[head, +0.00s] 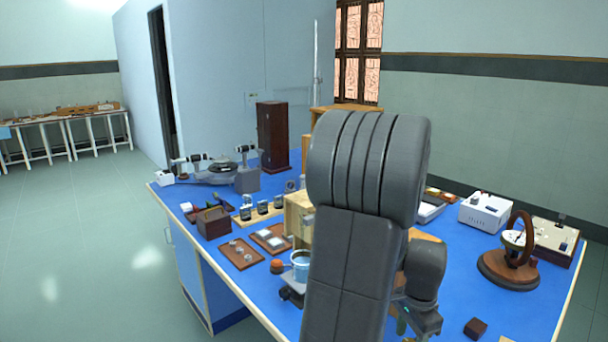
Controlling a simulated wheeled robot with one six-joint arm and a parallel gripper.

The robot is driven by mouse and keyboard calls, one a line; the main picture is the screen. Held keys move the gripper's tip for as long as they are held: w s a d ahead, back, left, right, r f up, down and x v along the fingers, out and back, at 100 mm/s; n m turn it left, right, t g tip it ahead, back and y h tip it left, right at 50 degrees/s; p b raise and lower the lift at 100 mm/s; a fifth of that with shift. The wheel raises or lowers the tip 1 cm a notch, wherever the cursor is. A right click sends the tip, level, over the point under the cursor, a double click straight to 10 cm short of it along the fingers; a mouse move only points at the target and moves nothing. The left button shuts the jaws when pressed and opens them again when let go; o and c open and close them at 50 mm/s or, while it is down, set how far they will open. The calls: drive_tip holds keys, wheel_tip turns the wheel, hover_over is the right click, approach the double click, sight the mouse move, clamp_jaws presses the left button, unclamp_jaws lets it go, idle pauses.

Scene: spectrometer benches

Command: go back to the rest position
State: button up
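My arm rises large in the middle right of the head view and hides part of the blue bench (470,303) behind it. Its far end, with my gripper (418,318), shows only in part low in the picture, over the bench beside the arm link. The fingers are hidden or too small to make out, so I cannot tell whether they are open or shut, or whether they hold anything.
A wooden wheel-like instrument (510,260), a white box (486,212) and a small dark block (475,327) stand at the right. A spectrometer (222,172), tall dark wooden case (272,136) and blue cup (301,264) stand left of my arm. The left floor is clear.

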wheel_tip(320, 180, up, 14)
drive_tip(key=p, duration=0.1)
wheel_tip(320, 180, down, 14)
drive_tip(key=shift+r+b, duration=0.1)
drive_tip(key=shift+b, duration=0.4)
drive_tip(key=shift+f, duration=0.3)
drive_tip(key=n, duration=0.5)
drive_tip(key=n+b, duration=0.1)
drive_tip(key=n, duration=0.3)
drive_tip(key=shift+n, duration=0.4)
drive_tip(key=n, duration=0.5)
drive_tip(key=shift+n+b, duration=0.3)
drive_tip(key=shift+b, duration=0.05)
drive_tip(key=n, duration=0.4)
drive_tip(key=shift+r+b, duration=0.1)
drive_tip(key=shift+b, duration=0.3)
